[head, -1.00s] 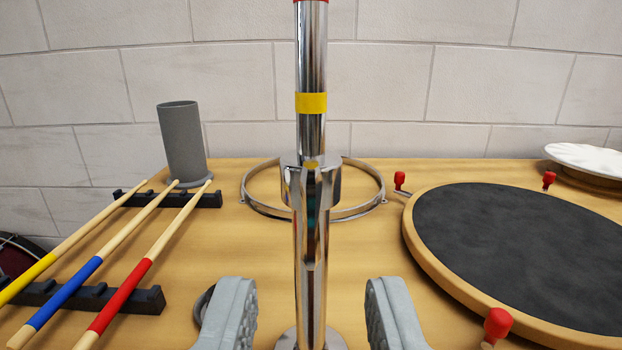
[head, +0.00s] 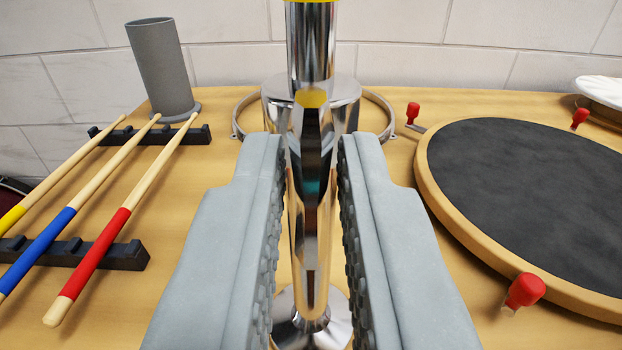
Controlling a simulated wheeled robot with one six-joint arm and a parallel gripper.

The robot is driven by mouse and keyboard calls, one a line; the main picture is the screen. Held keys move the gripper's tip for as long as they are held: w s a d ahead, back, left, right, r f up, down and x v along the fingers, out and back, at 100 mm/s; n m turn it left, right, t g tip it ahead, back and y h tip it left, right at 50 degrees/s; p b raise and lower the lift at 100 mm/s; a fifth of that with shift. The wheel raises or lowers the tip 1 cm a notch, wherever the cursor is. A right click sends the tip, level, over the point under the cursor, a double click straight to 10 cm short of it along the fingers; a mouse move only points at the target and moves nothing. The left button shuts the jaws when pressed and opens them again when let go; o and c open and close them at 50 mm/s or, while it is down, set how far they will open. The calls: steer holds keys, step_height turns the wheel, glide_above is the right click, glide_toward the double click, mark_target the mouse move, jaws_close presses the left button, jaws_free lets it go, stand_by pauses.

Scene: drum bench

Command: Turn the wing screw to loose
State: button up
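The chrome wing screw (head: 311,150) sits on the front of the collar (head: 345,95) of an upright chrome stand (head: 310,45). Its wing looks upright, with a yellow mark (head: 311,98) at the top. My gripper (head: 312,160) is open, with one grey finger on each side of the wing and the stand's lower tube. A narrow gap shows on both sides, so the fingers do not appear to touch the wing. The fingers hide parts of the collar and the hoop behind. A yellow band (head: 311,2) shows on the tube above.
Three drumsticks (head: 105,235) with yellow, blue and red bands lie on black racks at left, near a grey cup (head: 160,70). A dark round pad (head: 530,195) with red knobs (head: 524,290) lies at right. A metal hoop (head: 383,105) lies behind the stand.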

jaws_close()
steer(key=shift+n, duration=0.3)
steer(key=n, duration=0.6)
steer(key=shift+a+f, duration=0.1)
steer(key=shift+a, duration=0.1)
steer(key=n, duration=1.5)
steer(key=f+n, duration=0.1)
steer(key=n, duration=0.5)
steer(key=shift+f, duration=0.1)
steer(key=shift+n, duration=0.4)
